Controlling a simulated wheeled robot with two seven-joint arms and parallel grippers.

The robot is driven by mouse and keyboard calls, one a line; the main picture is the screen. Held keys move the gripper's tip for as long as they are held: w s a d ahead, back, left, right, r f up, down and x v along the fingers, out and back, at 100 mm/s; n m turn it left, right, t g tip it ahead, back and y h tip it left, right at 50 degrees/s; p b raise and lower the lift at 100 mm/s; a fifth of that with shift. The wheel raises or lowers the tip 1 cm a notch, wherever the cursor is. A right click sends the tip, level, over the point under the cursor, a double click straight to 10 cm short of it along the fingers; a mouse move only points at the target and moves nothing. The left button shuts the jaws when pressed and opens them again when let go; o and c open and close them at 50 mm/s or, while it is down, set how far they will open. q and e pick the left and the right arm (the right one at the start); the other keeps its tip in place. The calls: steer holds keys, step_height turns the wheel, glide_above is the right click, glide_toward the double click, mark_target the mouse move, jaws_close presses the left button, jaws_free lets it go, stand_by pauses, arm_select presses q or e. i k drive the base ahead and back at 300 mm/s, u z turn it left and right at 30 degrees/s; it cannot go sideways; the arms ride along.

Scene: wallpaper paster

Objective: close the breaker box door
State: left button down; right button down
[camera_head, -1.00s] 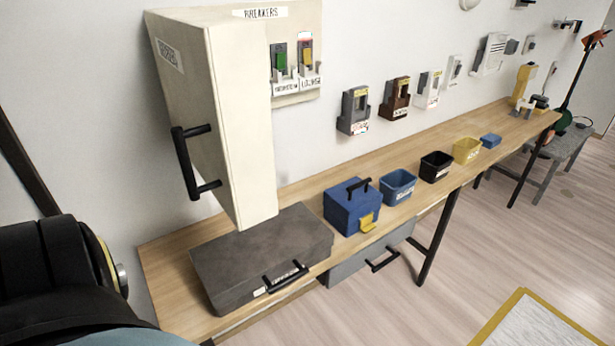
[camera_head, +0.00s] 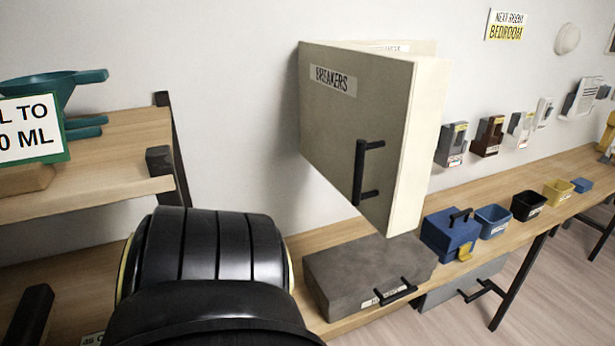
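The breaker box door (camera_head: 335,130) is a beige panel labelled BREAKERS. It stands open, swung out from the wall, with its outer face toward the left of the picture. A black bar handle (camera_head: 362,172) sits on that face near the free edge. The pale thick edge of the door (camera_head: 425,145) faces me. Only a top strip of the breaker box (camera_head: 425,47) shows behind the door, and its inside is hidden. A black ribbed part of my arm fills the lower left foreground, apart from the door in the picture. Neither gripper is in view.
A grey case (camera_head: 350,275) lies on the wooden bench (camera_head: 320,238) below the door. A blue toolbox (camera_head: 447,235) and several small bins stand farther right. A wooden shelf (camera_head: 110,150) with a teal item stands at left. Bare wall lies between shelf and door.

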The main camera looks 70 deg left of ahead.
mark_target(370, 117)
steer(key=k, duration=0.5)
steer(key=u, duration=0.7)
